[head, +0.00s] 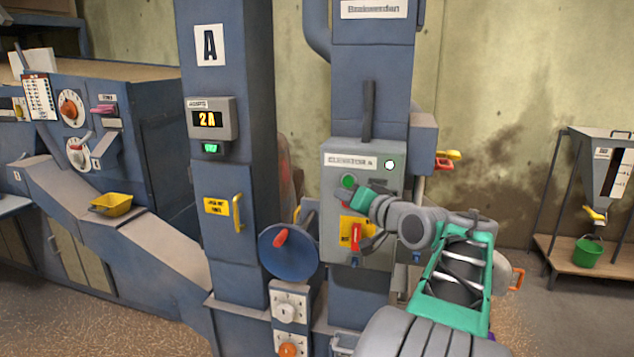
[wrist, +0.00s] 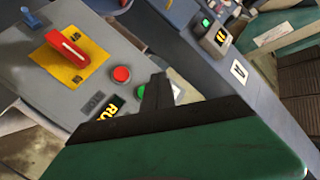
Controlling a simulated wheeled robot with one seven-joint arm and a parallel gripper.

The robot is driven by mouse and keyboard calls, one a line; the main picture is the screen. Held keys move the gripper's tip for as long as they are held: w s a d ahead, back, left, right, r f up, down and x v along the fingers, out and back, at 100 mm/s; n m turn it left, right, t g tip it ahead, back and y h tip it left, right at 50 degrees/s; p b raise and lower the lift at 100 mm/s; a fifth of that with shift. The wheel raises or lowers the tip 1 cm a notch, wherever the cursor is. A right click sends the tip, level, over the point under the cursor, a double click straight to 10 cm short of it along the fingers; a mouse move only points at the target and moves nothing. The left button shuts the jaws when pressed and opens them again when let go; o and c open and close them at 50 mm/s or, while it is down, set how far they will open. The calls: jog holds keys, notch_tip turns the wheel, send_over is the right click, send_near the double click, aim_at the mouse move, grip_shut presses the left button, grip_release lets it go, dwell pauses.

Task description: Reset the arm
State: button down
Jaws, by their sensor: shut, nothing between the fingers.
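My gripper (head: 364,200) is at the front of the grey control box (head: 335,225) labelled for the elevator, just beside its green button (head: 348,182). The wrist view shows the shut, empty fingers (wrist: 156,95) next to the green button (wrist: 143,91), which they partly hide. Whether they touch it I cannot tell. The red button (wrist: 121,74) shows beside them. A red rotary handle (head: 355,237) sits on a yellow plate lower on the box; the wrist view shows the handle (wrist: 67,47) too. A white lamp (head: 389,164) is at the box's upper right.
Left of the box stand a blue wheel (head: 288,250) with a red knob and a blue column (head: 217,275) with an "A" sign and a display (head: 208,119). A yellow scoop (head: 111,204) lies on the left chute. A green bucket (head: 587,252) is at far right.

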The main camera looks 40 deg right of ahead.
jog(key=s+f+g, duration=0.5)
jog(key=s+f, duration=0.3)
jog(key=f, duration=0.5)
jog(key=s+f+g, duration=0.6)
jog(key=s+f, duration=0.2)
jog(key=f, duration=0.4)
jog(key=s+a+f+n+g+y, duration=0.1)
jog(key=s+a+f+g, duration=0.15)
jog(key=a, duration=0.55)
jog(key=s+a+f+g, duration=0.2)
jog(key=s+a+f, duration=0.1)
jog(key=a, duration=0.5)
jog(key=w+a+r+n+t, duration=0.1)
jog(key=w+a+r+n, duration=0.1)
jog(key=a, duration=0.7)
jog(key=w+a+r+n+t+y, duration=0.1)
jog(key=w+a+n, duration=0.3)
jog(key=a, duration=0.6)
jog(key=shift+r+n+t, duration=0.45)
jog(key=shift+r+n, duration=0.4)
jog(key=shift+n, duration=0.15)
jog(key=shift+d, duration=0.1)
